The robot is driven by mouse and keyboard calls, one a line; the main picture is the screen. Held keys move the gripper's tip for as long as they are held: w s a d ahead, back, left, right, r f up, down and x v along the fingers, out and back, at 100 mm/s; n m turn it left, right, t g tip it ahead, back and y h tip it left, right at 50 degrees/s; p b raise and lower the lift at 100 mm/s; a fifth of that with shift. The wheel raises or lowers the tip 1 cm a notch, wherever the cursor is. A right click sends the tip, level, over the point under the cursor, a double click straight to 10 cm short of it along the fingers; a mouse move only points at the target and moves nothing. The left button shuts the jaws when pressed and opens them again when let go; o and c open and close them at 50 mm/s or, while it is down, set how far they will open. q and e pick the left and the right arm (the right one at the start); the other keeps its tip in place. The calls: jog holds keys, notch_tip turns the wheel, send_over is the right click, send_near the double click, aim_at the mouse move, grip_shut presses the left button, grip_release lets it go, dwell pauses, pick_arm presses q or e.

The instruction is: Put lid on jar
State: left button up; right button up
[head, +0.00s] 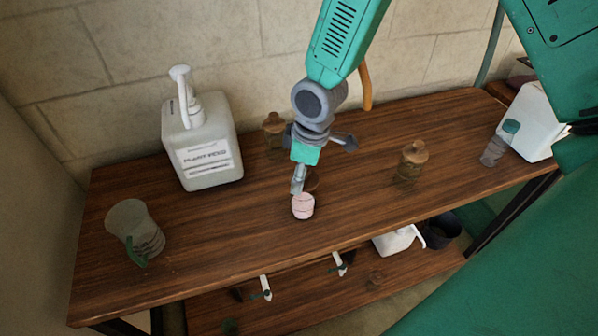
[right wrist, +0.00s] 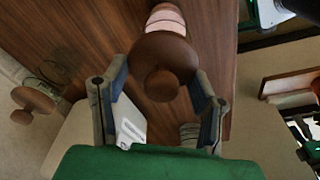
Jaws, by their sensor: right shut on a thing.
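The small pink jar (head: 303,207) stands on the wooden table near its front edge. It also shows in the right wrist view (right wrist: 166,20), partly covered by a round brown lid (right wrist: 166,55) with a knob. My right gripper (right wrist: 162,78) is shut on the lid, with a finger on each side. In the head view my right gripper (head: 300,180) hangs down just behind and above the jar, and only a brown edge of the lid (head: 313,182) shows beside a finger. I cannot tell whether the lid touches the jar. My left gripper is not in view.
A white pump jug (head: 208,150) stands at the back left and a ribbed glass jug (head: 137,232) at the front left. Brown-topped glass jars stand behind (head: 274,135) and right (head: 410,165). A white container (head: 530,120) and small bottle (head: 498,145) are far right.

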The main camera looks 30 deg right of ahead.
jog(key=shift+a+r, duration=0.1)
jog(key=shift+a, duration=0.1)
dwell(0.3)
jog(key=shift+p, duration=0.6)
dwell(0.5)
dwell(1.0)
jog(key=shift+p, duration=0.4)
jog(key=shift+f, duration=0.2)
jog(key=o, duration=1.5)
jog(key=shift+r, duration=0.1)
jog(key=shift+r+p, duration=3.4)
jog(key=shift+r, duration=0.1)
